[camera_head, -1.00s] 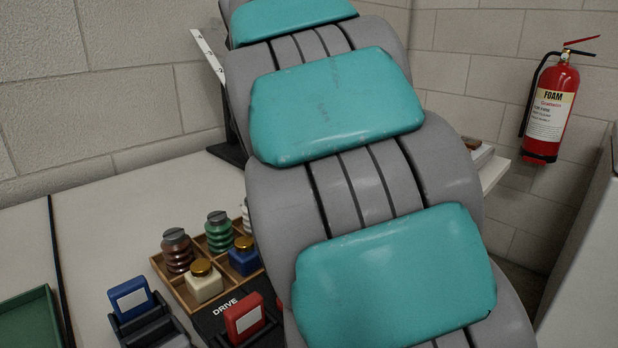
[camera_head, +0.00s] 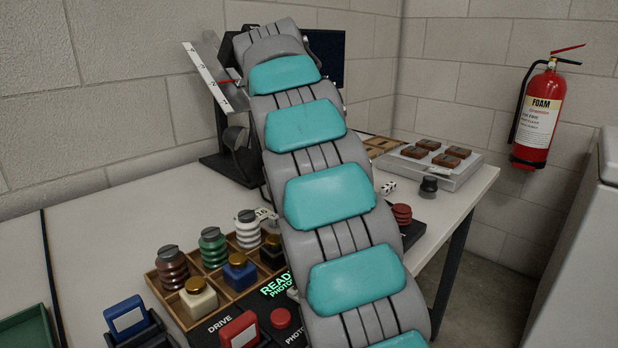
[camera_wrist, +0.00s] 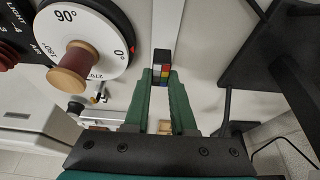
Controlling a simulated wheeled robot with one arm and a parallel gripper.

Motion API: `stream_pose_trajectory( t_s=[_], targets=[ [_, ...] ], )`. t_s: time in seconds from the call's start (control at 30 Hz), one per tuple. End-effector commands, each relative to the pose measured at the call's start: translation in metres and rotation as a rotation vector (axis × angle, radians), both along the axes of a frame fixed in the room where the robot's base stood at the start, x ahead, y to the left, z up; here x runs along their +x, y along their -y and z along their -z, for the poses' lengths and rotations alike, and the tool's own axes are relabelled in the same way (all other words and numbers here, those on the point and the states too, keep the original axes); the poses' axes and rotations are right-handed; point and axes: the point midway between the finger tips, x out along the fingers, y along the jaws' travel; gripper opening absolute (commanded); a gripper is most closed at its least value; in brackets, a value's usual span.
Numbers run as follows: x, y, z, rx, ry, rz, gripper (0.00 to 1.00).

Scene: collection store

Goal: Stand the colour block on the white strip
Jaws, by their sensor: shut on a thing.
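The colour block (camera_wrist: 162,68) shows in the wrist view as a small upright piece with black, red, yellow and blue patches. My gripper (camera_wrist: 161,78) has green fingers shut on its sides. A white strip (camera_wrist: 168,25) runs away beyond the block, in line with it. I cannot tell whether the block touches the strip. In the head view, a white strip with dark marks (camera_head: 212,75) leans by a dark stand at the back of the table. My arm hides the block and gripper there.
A white dial with a wooden knob (camera_wrist: 68,80) is close left of the fingers in the wrist view. A dark stand (camera_wrist: 260,60) is at right. In the head view, a wooden tray of bottles (camera_head: 185,318) and a grey box with brown blocks (camera_head: 440,178) flank my arm.

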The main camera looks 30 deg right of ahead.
Motion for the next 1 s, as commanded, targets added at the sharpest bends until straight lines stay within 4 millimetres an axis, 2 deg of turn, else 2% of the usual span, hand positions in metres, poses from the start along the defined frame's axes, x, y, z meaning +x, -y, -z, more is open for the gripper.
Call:
stream_pose_trajectory(
  t_s=[0.27, 0.6, 0.97, 1.0],
  targets=[
    [0.003, 0.001, 0.007, -0.001, 0.001, -0.001, 0.00],
    [0.003, 0.001, 0.036, 0.000, -0.003, 0.000, 0.00],
    [0.003, 0.001, 0.040, 0.000, 0.000, -0.001, 0.00],
    [0.003, 0.001, 0.039, 0.000, -0.001, -0.001, 0.26]
  ],
)
